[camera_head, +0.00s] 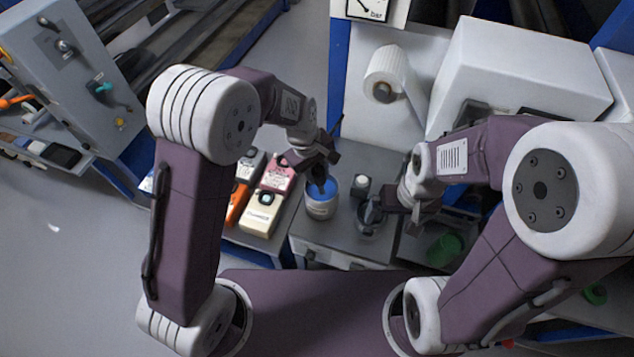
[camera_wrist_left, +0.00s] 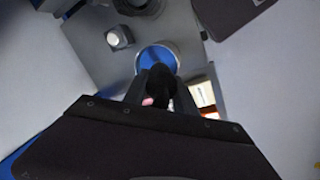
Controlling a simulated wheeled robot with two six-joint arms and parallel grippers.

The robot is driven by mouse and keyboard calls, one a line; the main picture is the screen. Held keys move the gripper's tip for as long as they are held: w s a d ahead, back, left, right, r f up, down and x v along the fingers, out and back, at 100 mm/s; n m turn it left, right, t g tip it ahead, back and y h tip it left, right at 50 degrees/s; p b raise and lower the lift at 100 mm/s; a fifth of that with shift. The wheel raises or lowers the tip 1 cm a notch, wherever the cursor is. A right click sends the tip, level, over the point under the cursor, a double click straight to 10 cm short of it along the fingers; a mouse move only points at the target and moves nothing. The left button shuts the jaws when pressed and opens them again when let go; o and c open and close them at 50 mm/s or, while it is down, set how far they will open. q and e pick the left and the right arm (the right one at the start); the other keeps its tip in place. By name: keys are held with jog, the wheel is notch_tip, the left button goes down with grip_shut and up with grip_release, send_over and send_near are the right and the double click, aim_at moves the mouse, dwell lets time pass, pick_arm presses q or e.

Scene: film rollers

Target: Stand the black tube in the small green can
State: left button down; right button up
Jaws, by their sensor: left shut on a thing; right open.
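My left gripper (camera_head: 316,168) is shut on a dark thing that looks like the black tube (camera_wrist_left: 160,82); in the head view the tube is hard to separate from the dark fingers. It is over a pale can with a blue inside (camera_head: 320,208), also in the left wrist view (camera_wrist_left: 158,54). I cannot tell whether the tube's lower end is inside that can or above it. A green can (camera_head: 443,250) stands farther right, beyond my right gripper.
Several boxes, including a pink one (camera_head: 272,174) and a cream one (camera_head: 261,212), lie left of the pale can. A small dark block with a white top (camera_head: 361,184) stands right of it. A paper roll (camera_head: 388,72) hangs behind.

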pick_arm(q)
jog(key=shift+r, duration=0.4)
notch_tip(320, 180, up, 15)
jog(key=p, duration=1.3)
jog(key=shift+p, duration=0.3)
jog(key=shift+f, duration=0.15)
